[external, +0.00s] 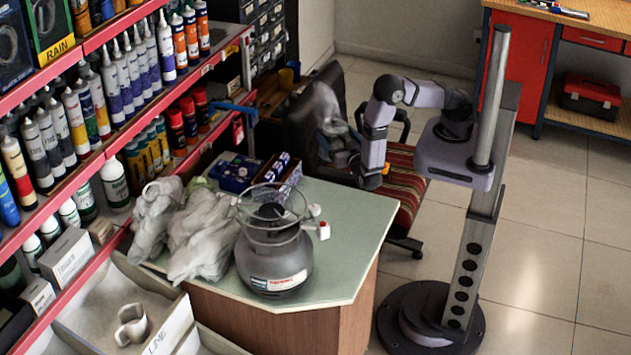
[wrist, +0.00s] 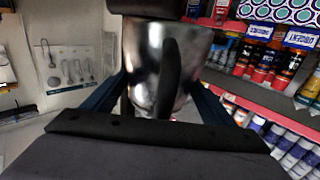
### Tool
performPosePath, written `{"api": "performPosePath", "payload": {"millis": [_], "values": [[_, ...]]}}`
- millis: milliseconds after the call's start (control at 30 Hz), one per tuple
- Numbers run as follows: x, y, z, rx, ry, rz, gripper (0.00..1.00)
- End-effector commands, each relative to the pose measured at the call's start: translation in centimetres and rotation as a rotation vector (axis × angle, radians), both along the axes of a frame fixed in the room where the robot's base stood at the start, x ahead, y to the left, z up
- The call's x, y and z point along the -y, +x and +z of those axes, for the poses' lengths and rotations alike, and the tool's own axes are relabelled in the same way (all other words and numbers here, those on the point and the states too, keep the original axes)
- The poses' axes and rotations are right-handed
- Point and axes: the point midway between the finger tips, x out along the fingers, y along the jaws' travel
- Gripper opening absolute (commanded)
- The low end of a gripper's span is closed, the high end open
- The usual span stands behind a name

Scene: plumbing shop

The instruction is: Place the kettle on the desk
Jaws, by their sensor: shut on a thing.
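The kettle (wrist: 150,60) is shiny metal with a dark handle and fills the upper middle of the wrist view. My gripper (wrist: 160,98) is shut on it, with a finger on each side. In the external view my gripper (external: 340,143) holds the kettle (external: 328,112) up beyond the far end of the desk, near the chair; the kettle's outline is hard to make out there. The desk (external: 345,218) has a pale green top and a wooden front.
A striped chair (external: 405,190) stands behind; shelves of tubes (external: 120,80) line the left.

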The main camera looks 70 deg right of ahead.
Motion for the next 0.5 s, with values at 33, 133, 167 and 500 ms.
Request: {"api": "performPosePath", "payload": {"millis": [33, 133, 167, 500], "values": [[1.5, -0.5, -1.2, -0.004, -0.009, -0.02, 0.41], [3.7, -1.1, -2.9, -0.002, -0.005, -0.052, 0.41], [4.3, -1.3, -3.3, -0.002, -0.004, -0.061, 0.41], [7.2, -2.0, -4.7, 0.003, 0.002, -0.118, 0.41]]}}
